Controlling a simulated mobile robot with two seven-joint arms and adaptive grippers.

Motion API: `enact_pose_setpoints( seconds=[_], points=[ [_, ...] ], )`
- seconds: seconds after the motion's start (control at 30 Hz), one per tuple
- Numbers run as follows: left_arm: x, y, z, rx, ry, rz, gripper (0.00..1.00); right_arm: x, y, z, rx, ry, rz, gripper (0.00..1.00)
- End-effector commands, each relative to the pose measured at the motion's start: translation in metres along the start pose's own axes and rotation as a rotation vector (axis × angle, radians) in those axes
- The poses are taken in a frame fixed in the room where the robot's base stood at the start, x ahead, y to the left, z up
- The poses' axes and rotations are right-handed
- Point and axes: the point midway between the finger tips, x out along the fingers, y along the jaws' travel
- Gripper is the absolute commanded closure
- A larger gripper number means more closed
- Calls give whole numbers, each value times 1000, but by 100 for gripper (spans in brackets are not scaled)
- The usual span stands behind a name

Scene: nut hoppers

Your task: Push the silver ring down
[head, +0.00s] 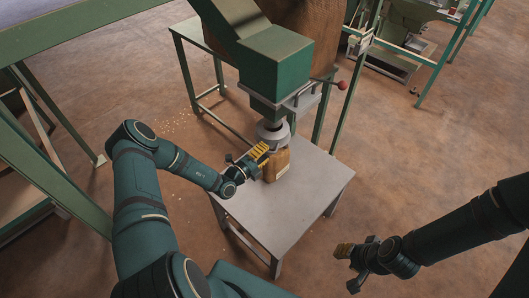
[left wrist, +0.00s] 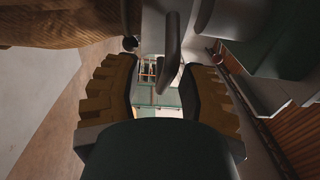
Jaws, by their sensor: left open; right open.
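The silver ring (head: 272,132) sits around the spout at the bottom of the green hopper head (head: 274,62). My left gripper (head: 262,151) is just below and left of the ring, beside the brown box or bag (head: 279,165) under the spout. In the left wrist view its yellow-backed fingers (left wrist: 155,75) are spread apart, with a grey bar (left wrist: 172,45) between them. Whether the bar belongs to the ring, and whether it touches a finger, I cannot tell. My right gripper (head: 350,266) is open and empty, low at the right, away from the hopper.
The box stands on a grey table (head: 265,215) with clear room at its front. A lever with a red knob (head: 342,85) sticks out right of the hopper. Green frame posts (head: 328,105) stand behind. Another green machine (head: 405,25) is at the far right.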

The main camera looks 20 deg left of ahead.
Motion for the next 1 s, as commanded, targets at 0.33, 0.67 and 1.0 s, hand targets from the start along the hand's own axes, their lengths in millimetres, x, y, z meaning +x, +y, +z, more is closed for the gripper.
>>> enact_pose_setpoints(
  seconds=[0.33, 0.67, 1.0],
  points=[
    [-53, 1, 0, -1, -2, 5, 59, 0, 0, 0, 0, 0, 0, 66],
    [-73, 1, -1, -2, 1, 3, 59, 0, 0, 0, 0, 0, 0, 66],
    [-72, 1, -1, -1, 1, 3, 59, 0, 0, 0, 0, 0, 0, 66]
  ],
)
